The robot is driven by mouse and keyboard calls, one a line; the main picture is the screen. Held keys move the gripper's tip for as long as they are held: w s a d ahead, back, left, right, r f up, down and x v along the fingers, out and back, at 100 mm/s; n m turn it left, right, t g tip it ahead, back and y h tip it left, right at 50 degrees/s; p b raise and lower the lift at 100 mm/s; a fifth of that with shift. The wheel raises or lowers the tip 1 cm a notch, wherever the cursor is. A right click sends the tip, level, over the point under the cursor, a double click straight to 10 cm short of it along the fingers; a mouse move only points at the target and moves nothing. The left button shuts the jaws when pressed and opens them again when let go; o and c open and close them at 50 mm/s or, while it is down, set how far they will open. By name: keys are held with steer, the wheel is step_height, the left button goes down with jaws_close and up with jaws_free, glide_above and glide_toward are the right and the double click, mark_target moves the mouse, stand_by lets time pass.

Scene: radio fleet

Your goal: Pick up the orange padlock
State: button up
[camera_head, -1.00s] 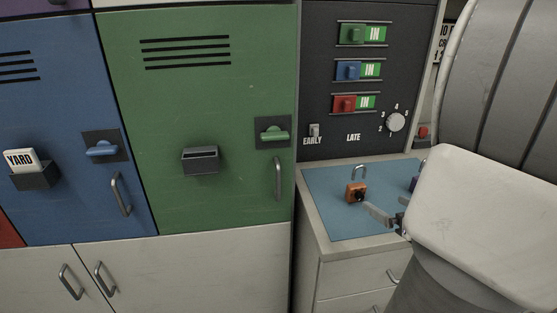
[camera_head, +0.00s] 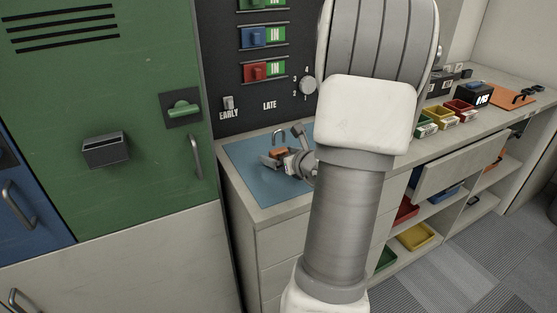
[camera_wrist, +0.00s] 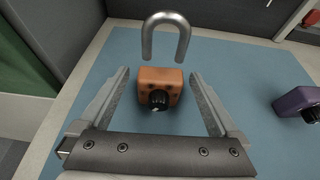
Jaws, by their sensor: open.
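The orange padlock (camera_wrist: 160,84) lies on the blue mat (camera_wrist: 240,62), its metal shackle raised and open and its dark round dial facing my wrist. My gripper (camera_wrist: 161,78) is open, with one finger on each side of the padlock's body and a gap at both sides. My arm covers the right part of the mat there.
A purple padlock (camera_wrist: 299,104) lies on the mat to the right. A dark panel (camera_head: 262,90) with sliders and a knob stands behind the mat. The green locker (camera_head: 110,90) is to the left. Small coloured bins (camera_head: 459,110) stand on the counter to the right.

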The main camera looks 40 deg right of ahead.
steer(key=shift+w+d+f, duration=0.1)
steer(key=shift+w+f, duration=0.05)
steer(key=shift+w, duration=0.25)
jaws_close()
